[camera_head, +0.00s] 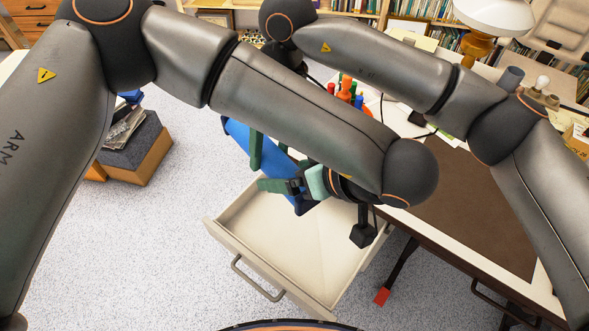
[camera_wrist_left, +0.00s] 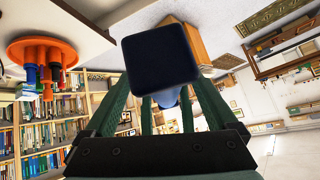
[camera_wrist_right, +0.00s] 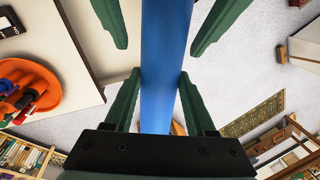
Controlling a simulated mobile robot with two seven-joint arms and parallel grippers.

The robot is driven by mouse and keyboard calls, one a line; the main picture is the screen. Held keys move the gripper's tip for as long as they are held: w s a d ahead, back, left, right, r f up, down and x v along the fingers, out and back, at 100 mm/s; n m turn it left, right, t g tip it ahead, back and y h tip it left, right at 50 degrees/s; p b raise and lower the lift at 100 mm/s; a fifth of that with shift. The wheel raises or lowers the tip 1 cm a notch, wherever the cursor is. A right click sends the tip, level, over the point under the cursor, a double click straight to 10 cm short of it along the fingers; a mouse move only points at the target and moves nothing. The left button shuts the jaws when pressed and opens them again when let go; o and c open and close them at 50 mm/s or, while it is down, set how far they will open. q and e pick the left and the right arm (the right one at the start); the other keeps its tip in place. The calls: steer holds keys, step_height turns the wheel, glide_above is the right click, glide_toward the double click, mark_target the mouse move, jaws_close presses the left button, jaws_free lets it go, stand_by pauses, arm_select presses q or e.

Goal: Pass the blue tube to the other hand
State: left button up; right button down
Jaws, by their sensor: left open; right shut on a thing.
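The blue tube (camera_head: 237,133) is held in the air above the open drawer, partly hidden behind my left arm in the head view. My right gripper (camera_head: 262,165) is shut on the tube; in the right wrist view the tube (camera_wrist_right: 165,60) runs between its fingertips (camera_wrist_right: 160,80). My left gripper (camera_head: 280,184) is open near the tube's lower end. In the left wrist view the tube's dark square end (camera_wrist_left: 160,55) faces the camera between the spread left fingers (camera_wrist_left: 165,90). The left fingers also show on both sides of the tube in the right wrist view, apart from it.
The pale drawer (camera_head: 257,266) below stands pulled out and looks empty. The desk (camera_head: 470,215) is at the right, with an orange pen holder (camera_head: 347,90) and a lamp (camera_head: 490,15). Bookshelves line the back.

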arm_select(q)
steer(key=shift+c, duration=0.2)
jaws_close()
arm_select(e)
steer(key=shift+s+a, duration=0.1)
steer(key=shift+c, duration=2.4)
jaws_free()
steer(key=o, duration=0.3)
steer(key=shift+o, duration=0.2)
